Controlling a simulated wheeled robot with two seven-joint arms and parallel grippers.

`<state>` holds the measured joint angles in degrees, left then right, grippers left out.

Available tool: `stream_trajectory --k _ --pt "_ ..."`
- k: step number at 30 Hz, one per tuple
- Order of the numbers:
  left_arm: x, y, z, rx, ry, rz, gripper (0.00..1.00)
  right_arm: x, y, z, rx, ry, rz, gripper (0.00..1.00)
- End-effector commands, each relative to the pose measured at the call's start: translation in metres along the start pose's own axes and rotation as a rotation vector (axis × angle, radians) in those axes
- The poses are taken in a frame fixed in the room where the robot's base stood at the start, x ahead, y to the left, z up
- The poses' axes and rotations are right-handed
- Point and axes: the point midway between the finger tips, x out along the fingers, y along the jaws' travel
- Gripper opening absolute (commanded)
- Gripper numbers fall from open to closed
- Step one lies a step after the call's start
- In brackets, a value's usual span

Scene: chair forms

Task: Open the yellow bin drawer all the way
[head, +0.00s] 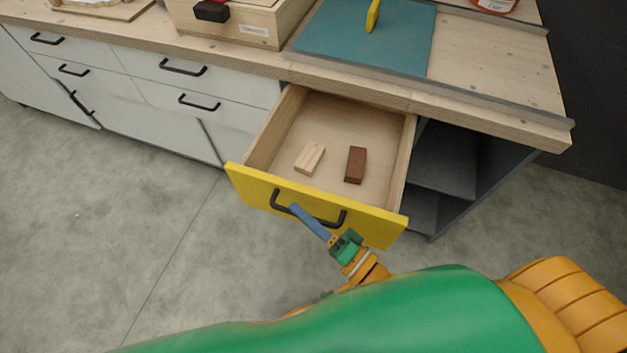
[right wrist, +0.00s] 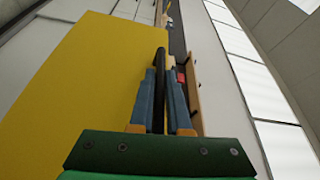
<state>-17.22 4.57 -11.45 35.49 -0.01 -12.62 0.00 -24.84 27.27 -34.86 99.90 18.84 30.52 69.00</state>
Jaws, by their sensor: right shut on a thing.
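The yellow bin drawer (head: 315,201) stands pulled out well beyond the workbench edge, with its wooden inside in view. It has a black bar handle (head: 282,206) on its yellow front. My right gripper (head: 297,210) is at that handle, its blue fingers reaching up from below right. In the right wrist view its two blue fingers (right wrist: 160,98) are closed around the black handle (right wrist: 160,70), beside the yellow front (right wrist: 85,75). A light wood block (head: 309,158) and a dark brown block (head: 355,165) lie inside the drawer. My left gripper is not in view.
The wooden workbench top (head: 490,60) runs above the drawer and holds a teal mat (head: 365,40) and a wooden box (head: 235,22). White drawers (head: 185,90) are shut at left. Dark open shelves (head: 445,165) stand at right. The grey floor (head: 110,240) in front is clear.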

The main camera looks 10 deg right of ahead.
Motion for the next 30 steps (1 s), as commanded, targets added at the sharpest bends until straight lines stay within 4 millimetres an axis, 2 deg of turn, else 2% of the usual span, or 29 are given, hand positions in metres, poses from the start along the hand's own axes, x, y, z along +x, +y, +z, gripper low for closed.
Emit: stream_trajectory --k 1,6,12,19,30 --pt "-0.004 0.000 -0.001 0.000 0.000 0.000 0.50 -0.005 -0.004 0.012 0.005 -0.001 0.004 0.00" --pt "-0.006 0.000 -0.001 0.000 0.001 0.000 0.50 -0.019 -0.009 0.047 0.003 -0.001 0.003 0.00" --pt "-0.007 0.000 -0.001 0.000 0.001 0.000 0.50 -0.032 -0.015 0.077 0.001 -0.002 0.003 0.00" --pt "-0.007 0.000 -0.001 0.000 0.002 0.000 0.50 -0.039 -0.018 0.095 0.000 -0.002 0.001 0.00" --pt "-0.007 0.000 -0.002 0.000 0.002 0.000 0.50 -0.041 -0.019 0.099 -0.001 -0.002 0.001 0.00"
